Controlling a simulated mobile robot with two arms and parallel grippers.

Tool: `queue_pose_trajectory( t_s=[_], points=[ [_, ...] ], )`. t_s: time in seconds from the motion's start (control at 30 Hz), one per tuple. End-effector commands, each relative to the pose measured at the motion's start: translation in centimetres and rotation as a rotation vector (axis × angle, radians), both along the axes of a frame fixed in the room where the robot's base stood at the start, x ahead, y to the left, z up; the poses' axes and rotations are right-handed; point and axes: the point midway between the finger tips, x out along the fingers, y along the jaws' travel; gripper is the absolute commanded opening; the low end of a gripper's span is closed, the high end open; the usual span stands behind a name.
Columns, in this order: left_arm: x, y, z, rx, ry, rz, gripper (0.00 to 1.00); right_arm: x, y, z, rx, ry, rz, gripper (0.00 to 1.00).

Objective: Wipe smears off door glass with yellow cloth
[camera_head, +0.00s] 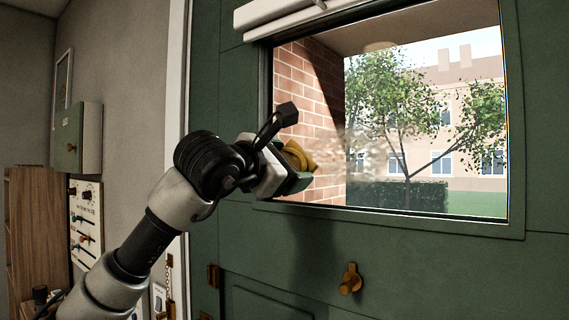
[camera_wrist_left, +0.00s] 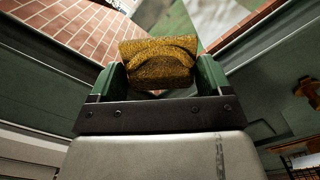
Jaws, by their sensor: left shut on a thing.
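The yellow cloth (camera_head: 297,156) is bunched at the tip of my left gripper (camera_head: 290,172) in the head view. In the left wrist view the folded cloth (camera_wrist_left: 158,62) sits between the two green fingers of my left gripper (camera_wrist_left: 160,80), which is shut on it. The gripper is in front of the lower left part of the door glass (camera_head: 420,185). Whether the cloth touches the glass I cannot tell. A pale, hazy smear (camera_head: 362,155) shows on the glass to the right of the cloth. My right gripper is not in view.
The green door (camera_head: 400,262) has a raised frame around the glass and a brass knob (camera_head: 350,280) below it. A white bar (camera_head: 290,12) runs above the glass. At left are a wall box (camera_head: 75,140), a switch panel (camera_head: 86,222) and a wooden cabinet (camera_head: 38,235).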

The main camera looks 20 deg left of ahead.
Motion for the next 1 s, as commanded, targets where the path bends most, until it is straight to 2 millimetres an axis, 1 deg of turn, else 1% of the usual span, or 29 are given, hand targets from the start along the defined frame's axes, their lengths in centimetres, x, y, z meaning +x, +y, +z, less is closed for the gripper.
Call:
queue_pose_trajectory(
  t_s=[0.37, 1.0],
  points=[
    [0.0, 0.0, 0.0, 0.000, 0.000, 0.000, 0.60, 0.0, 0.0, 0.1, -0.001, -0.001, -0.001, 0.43],
    [1.3, -0.5, 0.1, -0.001, 0.001, -0.001, 0.60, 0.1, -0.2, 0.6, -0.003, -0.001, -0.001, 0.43]
  ],
)
